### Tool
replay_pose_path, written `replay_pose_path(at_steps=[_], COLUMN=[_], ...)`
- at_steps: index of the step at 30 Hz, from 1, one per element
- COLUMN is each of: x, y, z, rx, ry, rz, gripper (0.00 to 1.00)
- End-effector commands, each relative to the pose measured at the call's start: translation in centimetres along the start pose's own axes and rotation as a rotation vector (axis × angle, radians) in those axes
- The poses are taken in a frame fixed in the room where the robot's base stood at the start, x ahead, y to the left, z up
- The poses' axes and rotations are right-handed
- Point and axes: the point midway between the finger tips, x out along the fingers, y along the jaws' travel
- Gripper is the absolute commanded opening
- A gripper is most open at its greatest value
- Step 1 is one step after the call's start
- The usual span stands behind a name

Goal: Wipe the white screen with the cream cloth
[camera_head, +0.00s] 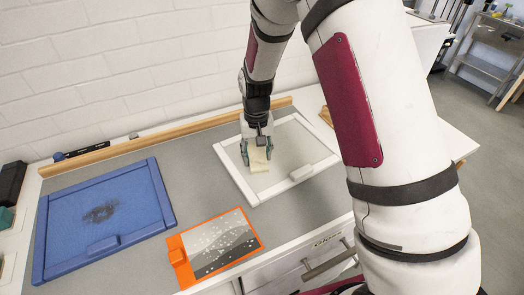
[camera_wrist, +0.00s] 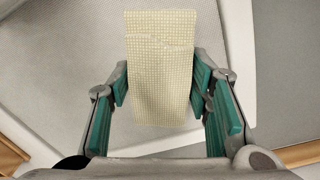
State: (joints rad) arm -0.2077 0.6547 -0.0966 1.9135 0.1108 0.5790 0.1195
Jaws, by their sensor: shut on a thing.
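The cream cloth (camera_wrist: 160,60) is a folded, checked strip between the green finger pads of my gripper (camera_wrist: 160,95) in the wrist view. My gripper (camera_head: 258,152) is shut on it. In the head view the cloth (camera_head: 259,160) is over the left part of the white screen (camera_head: 292,147), a white-framed panel with a pale grey mesh and a raised block on its right side. I cannot tell whether the cloth touches the mesh. The wrist view shows the mesh (camera_wrist: 70,50) behind the cloth.
A blue-framed screen (camera_head: 115,200) with a dark smudge lies at the left. An orange-framed panel (camera_head: 222,245) with white specks lies in front. A wooden rail (camera_head: 170,137) runs along the back by the wall. Grey worktop is bare between the panels.

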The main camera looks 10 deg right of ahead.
Motion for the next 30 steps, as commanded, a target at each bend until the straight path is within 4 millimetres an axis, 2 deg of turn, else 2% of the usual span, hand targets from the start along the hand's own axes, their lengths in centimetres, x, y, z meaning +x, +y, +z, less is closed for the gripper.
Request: replay_pose_path(at_steps=[8, 30], x=[-0.1, -5.5], y=[0.0, 0.0], z=[0.0, 0.0], rx=[0.0, 0.001], ry=[0.0, 0.003], rz=[0.0, 0.0], gripper=[0.23, 0.23])
